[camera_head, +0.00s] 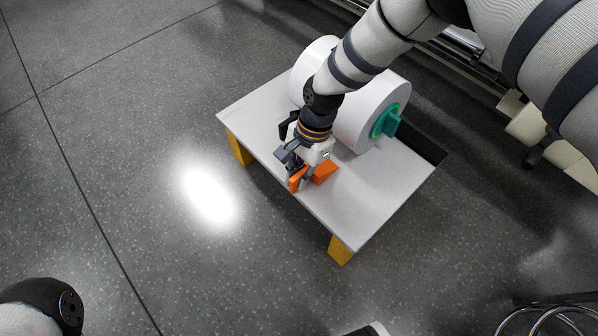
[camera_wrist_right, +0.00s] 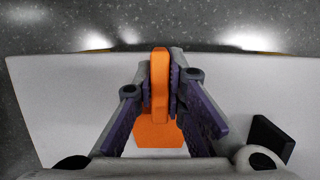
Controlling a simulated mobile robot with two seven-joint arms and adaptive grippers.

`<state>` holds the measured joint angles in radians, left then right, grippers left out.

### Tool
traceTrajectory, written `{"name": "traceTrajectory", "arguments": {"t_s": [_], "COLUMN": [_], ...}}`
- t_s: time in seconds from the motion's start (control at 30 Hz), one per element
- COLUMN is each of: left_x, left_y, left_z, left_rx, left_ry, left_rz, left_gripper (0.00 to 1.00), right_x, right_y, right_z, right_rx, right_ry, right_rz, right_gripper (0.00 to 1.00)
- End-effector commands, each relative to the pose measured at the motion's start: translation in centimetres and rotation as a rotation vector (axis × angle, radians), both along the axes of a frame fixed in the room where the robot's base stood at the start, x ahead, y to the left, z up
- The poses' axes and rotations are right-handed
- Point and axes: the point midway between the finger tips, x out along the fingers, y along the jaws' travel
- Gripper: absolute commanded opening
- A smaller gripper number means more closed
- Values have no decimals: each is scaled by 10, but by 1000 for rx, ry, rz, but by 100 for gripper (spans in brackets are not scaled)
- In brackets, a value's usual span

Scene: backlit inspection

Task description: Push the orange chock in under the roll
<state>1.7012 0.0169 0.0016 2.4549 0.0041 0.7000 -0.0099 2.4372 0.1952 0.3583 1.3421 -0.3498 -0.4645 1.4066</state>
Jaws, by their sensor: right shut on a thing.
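The roll (camera_head: 363,112) is a large white cylinder with a green hub (camera_head: 386,121) at its right end. It lies on a pale table, partly hidden behind my right arm. The orange chock (camera_head: 324,172) is on the near side of the roll, close to the table's front edge, with bare tabletop between them. My right gripper (camera_head: 300,177) is shut on the chock. In the right wrist view, the fingers (camera_wrist_right: 160,88) grip its upright orange part, and its wider base (camera_wrist_right: 159,133) shows below. The roll does not show clearly there. My left gripper is out of view.
The pale table (camera_head: 372,198) stands on yellow legs (camera_head: 340,250). Its top is bare to the right of the chock. A black block (camera_wrist_right: 270,138) shows on the tabletop in the right wrist view. Open grey floor with a bright glare lies in front.

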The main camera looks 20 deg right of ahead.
Motion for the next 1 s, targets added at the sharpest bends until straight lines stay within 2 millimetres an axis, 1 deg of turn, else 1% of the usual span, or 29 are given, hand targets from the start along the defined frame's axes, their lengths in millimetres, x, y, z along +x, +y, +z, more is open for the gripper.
{"name": "traceTrajectory", "arguments": {"t_s": [0.23,1.0], "left_x": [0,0], "left_y": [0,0], "left_z": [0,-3], "left_rx": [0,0], "left_ry": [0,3], "left_rz": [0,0], "left_gripper": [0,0], "right_x": [1,8], "right_y": [-1,-19], "right_z": [1,1], "right_rx": [0,1], "right_ry": [-1,-2], "right_rz": [0,-1], "right_gripper": [0,0]}}
